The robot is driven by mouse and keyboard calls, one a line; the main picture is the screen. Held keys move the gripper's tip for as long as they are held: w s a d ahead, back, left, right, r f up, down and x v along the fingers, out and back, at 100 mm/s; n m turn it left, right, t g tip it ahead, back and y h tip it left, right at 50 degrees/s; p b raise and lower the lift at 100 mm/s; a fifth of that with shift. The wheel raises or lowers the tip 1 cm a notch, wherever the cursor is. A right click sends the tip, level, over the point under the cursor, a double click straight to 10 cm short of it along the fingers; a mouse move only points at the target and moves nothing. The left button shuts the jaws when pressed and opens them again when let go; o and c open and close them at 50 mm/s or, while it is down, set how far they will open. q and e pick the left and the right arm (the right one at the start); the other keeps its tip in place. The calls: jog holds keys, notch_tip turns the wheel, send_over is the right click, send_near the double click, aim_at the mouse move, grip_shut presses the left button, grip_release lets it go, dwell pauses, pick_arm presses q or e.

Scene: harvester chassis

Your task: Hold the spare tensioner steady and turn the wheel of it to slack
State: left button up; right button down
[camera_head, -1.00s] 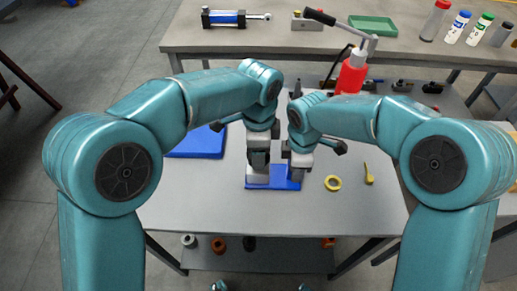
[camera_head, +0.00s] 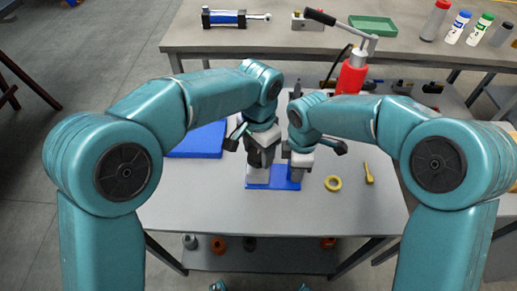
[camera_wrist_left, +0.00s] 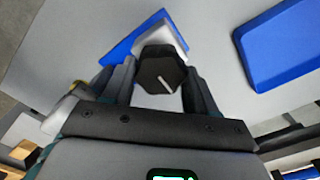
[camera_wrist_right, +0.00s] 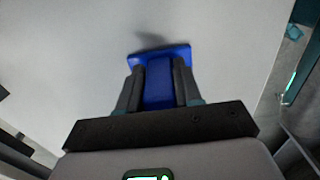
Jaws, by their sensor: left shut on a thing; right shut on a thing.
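The spare tensioner stands on the grey table, its blue base (camera_head: 272,184) showing below my two grippers. In the left wrist view its wheel is a dark faceted knob (camera_wrist_left: 160,76) with a white line across its face. My left gripper (camera_head: 260,165) is shut on this wheel, a finger on each side. My right gripper (camera_head: 299,170) is shut on an upright blue block of the tensioner (camera_wrist_right: 158,90). The blue base (camera_wrist_right: 180,55) shows beyond its fingers. My arms and grippers hide much of the tensioner in the head view.
A blue tray or mat (camera_head: 200,141) lies left of the tensioner, and it also shows in the left wrist view (camera_wrist_left: 285,45). A yellow ring (camera_head: 333,183) and a small yellow tool (camera_head: 368,174) lie to the right. A red bottle jack (camera_head: 351,78) stands behind. The table front is clear.

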aim_at(258, 153)
jog(key=shift+d, duration=0.1)
dwell(0.3)
pick_arm(q)
jog(key=o, duration=1.1)
jog(key=shift+c, duration=0.2)
notch_tip(258, 153, up, 12)
pick_arm(e)
jog(key=c, duration=0.7)
grip_release()
